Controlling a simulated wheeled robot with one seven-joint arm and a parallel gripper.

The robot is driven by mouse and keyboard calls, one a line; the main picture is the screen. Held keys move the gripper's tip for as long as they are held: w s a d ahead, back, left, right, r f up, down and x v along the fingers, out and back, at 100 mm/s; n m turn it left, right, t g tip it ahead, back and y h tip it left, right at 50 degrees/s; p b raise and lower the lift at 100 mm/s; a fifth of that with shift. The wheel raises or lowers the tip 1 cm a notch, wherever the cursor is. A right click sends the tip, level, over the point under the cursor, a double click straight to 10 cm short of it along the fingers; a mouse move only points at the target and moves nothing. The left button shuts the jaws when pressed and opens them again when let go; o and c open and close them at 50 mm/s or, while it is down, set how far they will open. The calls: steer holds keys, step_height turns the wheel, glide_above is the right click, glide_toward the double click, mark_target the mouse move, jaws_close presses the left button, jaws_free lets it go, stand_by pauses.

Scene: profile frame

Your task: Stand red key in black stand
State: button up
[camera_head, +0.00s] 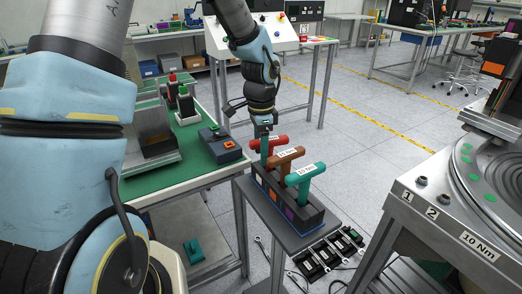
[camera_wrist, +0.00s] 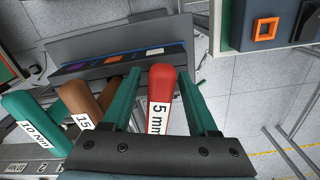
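The red key (camera_head: 277,144), a T-handle marked "5 mm", is at the far end of the row of keys. In the wrist view the red key (camera_wrist: 161,85) lies between my two green fingers, with narrow gaps on both sides. My gripper (camera_head: 264,145) points down at the handle and is open around it; it also shows in the wrist view (camera_wrist: 159,72). The black stand (camera_head: 287,207) is below, with coloured squares on its side; it also shows in the wrist view (camera_wrist: 185,58). The red key's shank is hidden, so I cannot tell how it sits in the stand.
A brown key (camera_head: 285,158) and a teal key (camera_head: 304,174) stand upright in the stand, close beside the red one. A blue-grey box with an orange square (camera_head: 223,146) is on the green bench at left. A round machine table (camera_head: 490,172) is at right.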

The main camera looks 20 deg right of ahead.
step_height(320, 180, up, 11)
steer(key=shift+f+b, duration=0.1)
steer(key=shift+b, duration=0.55)
stand_by(0.4)
steer(key=s+a+f+n, duration=0.1)
steer(key=a+n, duration=0.5)
steer(key=a, duration=0.3)
steer(key=s+a+f+n+t, duration=0.1)
steer(key=a+f+n, duration=0.1)
steer(key=a+n, duration=0.4)
steer(key=s+a+f+n, duration=0.1)
steer(key=a+n, duration=0.4)
steer(key=a, duration=0.7)
steer(key=shift+s+a+f+n+t, duration=0.3)
steer(key=shift+s+a+f+n, duration=0.1)
steer(key=shift+s, duration=0.2)
